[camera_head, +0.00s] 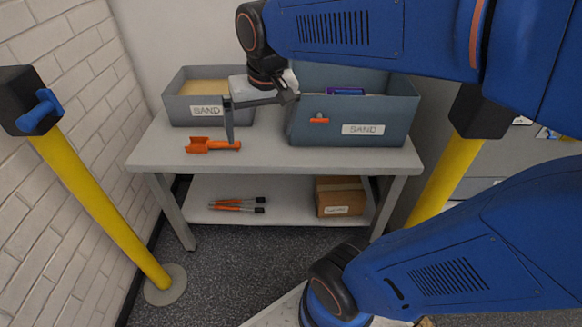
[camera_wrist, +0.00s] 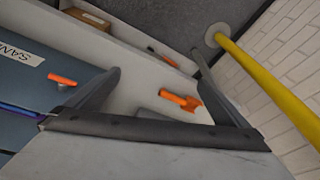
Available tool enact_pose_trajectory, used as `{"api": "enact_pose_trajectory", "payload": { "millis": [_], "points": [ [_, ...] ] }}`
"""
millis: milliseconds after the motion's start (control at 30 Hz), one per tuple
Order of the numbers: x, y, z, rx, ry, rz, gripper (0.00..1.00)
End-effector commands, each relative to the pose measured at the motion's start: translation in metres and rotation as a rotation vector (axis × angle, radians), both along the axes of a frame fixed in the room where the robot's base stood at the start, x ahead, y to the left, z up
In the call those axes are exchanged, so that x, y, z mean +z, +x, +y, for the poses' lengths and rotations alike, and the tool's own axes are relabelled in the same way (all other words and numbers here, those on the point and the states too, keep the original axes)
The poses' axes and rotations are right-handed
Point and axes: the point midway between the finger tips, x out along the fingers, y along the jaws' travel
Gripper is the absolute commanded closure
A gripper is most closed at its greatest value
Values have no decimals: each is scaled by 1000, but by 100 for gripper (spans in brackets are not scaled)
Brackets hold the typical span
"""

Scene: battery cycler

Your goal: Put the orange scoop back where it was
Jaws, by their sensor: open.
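The orange scoop (camera_head: 212,145) lies on the tabletop in front of the left sand bin, its scoop end to the left and its handle to the right. It also shows in the wrist view (camera_wrist: 180,101), between and beyond my fingers. My gripper (camera_head: 258,118) is open and empty, its fingers wide apart above the table. In the head view its left finger overlaps the scoop's handle; I cannot tell whether they touch. A short orange piece (camera_head: 318,120) sits on the front of the right sand bin, also in the wrist view (camera_wrist: 62,80).
The left sand bin (camera_head: 172,107) and the larger right sand bin (camera_head: 300,133) stand on the grey table (camera_head: 285,158). A purple item (camera_head: 345,91) shows in the right bin. The lower shelf holds orange-handled tools (camera_head: 238,205) and a cardboard box (camera_head: 340,190). Yellow posts (camera_head: 100,215) flank the table.

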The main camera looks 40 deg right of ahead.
Motion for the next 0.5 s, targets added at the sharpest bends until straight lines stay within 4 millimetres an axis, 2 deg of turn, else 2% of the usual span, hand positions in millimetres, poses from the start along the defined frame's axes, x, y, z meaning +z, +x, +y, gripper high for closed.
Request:
{"api": "enact_pose_trajectory", "payload": {
  "millis": [33,100,300,500],
  "points": [
    [-3,-16,-2,22,-6,-20,0],
    [-8,-35,-4,59,-17,-44,0],
    [-29,-81,-9,160,-52,-109,0],
    [-44,-107,-11,221,-79,-148,0]
  ]
}}
